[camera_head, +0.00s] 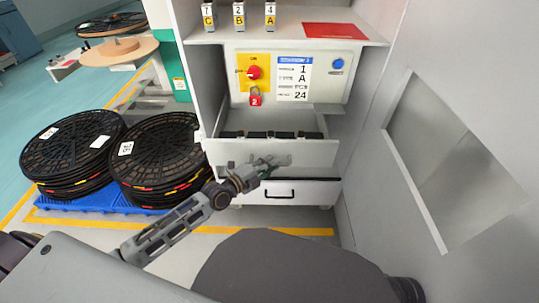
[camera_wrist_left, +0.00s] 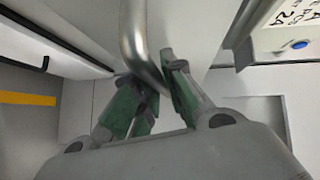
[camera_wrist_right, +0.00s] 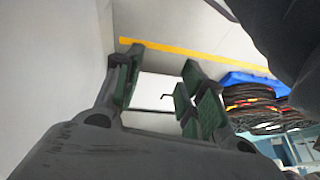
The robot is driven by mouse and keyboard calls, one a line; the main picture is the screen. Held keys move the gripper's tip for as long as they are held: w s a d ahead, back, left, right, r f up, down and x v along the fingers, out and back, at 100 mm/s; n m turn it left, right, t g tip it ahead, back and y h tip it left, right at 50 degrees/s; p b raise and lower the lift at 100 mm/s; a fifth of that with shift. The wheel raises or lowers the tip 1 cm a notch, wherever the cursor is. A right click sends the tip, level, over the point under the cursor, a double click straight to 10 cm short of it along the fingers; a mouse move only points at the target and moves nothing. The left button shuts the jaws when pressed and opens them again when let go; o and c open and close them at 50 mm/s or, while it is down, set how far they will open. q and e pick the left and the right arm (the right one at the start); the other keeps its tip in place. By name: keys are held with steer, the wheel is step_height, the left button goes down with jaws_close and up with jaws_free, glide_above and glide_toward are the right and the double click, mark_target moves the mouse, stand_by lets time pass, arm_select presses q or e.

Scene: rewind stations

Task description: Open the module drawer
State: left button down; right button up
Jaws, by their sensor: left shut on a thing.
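The module drawer (camera_head: 312,152) is the upper drawer of the white cabinet. It stands out from the cabinet, and a row of dark modules (camera_head: 290,135) shows inside behind its front. My left gripper (camera_head: 272,163) is at the drawer front. In the left wrist view, the green-padded fingers of this gripper (camera_wrist_left: 155,92) are shut on a grey metal bar handle (camera_wrist_left: 138,40). The gripper hides most of the handle in the head view. My right gripper (camera_wrist_right: 160,75) is open and empty in its wrist view, and is not made out in the head view.
A lower drawer with a black handle (camera_head: 266,194) is closed below. Above is a control panel with a red knob (camera_head: 254,72) and a red padlock (camera_head: 255,97). Black reels (camera_head: 160,150) stand on a blue pallet (camera_head: 88,207) at left. A grey wall is close on the right.

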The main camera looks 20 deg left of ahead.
step_height(320, 180, up, 4)
steer(key=d+p, duration=0.1)
steer(key=p, duration=0.1)
arm_select(q)
steer(key=s+d+p, duration=0.2)
steer(key=s+p, duration=0.3)
steer(key=s, duration=0.4)
steer(key=shift+s+d, duration=0.3)
steer(key=shift+d, duration=0.05)
arm_select(e)
step_height(320, 180, down, 7)
steer(key=s+d+g+h, duration=0.1)
steer(key=g, duration=0.1)
steer(key=shift+s+d+f+h, duration=0.2)
steer(key=shift+d+h, duration=0.1)
steer(key=shift+d, duration=0.1)
arm_select(q)
steer(key=shift+f, duration=0.1)
steer(key=c, duration=1.5)
jaws_free()
steer(key=shift+s+a, duration=0.15)
steer(key=shift+v, duration=5.8)
